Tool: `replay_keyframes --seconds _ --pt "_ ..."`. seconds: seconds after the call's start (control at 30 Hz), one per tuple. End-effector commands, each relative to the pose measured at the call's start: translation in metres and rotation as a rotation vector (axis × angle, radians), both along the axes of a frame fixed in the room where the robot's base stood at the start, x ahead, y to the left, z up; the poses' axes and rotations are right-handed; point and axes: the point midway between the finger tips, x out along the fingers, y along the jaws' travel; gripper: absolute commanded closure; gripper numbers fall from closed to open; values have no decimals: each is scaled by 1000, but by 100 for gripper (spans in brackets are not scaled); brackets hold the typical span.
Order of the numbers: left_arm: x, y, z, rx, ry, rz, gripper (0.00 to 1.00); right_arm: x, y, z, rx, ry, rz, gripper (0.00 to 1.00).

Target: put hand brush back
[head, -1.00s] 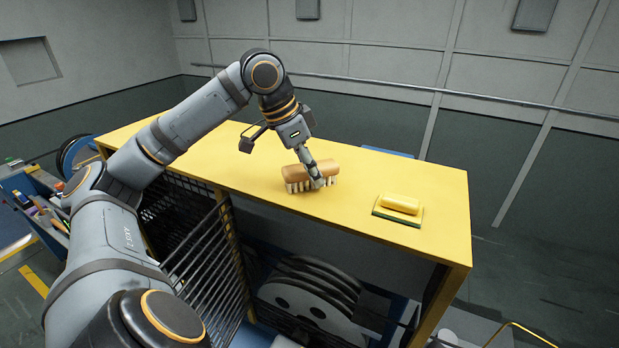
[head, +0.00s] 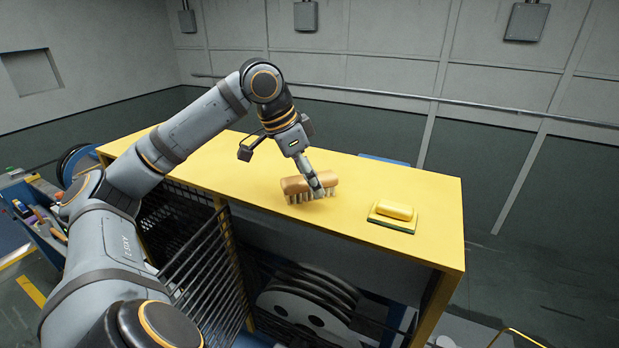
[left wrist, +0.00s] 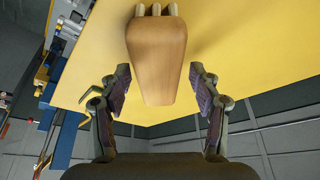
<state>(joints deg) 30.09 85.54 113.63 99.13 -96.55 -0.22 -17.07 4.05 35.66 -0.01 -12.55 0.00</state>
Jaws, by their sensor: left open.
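The hand brush (head: 297,185), with a light wooden back and pale bristles, rests bristles down on the yellow console top (head: 235,188). My left gripper (head: 318,190) reaches down over the right part of the brush in the head view. In the left wrist view, the brush's wooden back (left wrist: 157,52) lies between the two open fingers of my left gripper (left wrist: 158,88), with a gap on each side. Part of the brush is hidden by the fingers in the head view. My right gripper is not in view.
A yellow block on a green-edged base (head: 395,213) lies on the console top to the right of the brush. A black mesh panel (head: 193,262) and a dark reel (head: 300,305) are below the top. The top's left and far right are clear.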

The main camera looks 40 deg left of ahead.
Motion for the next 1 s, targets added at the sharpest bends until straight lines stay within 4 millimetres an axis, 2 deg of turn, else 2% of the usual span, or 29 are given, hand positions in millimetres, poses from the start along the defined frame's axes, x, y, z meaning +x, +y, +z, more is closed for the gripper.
replay_keyframes --seconds 0.23,0.43,0.6,1.0 --pt "-20 11 63 1 -6 2 37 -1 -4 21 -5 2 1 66" --pt "-35 18 99 0 -3 2 37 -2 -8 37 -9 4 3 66" --pt "-40 21 110 1 -2 2 37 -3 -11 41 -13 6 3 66" --pt "-41 21 110 0 -1 0 37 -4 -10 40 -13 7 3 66"
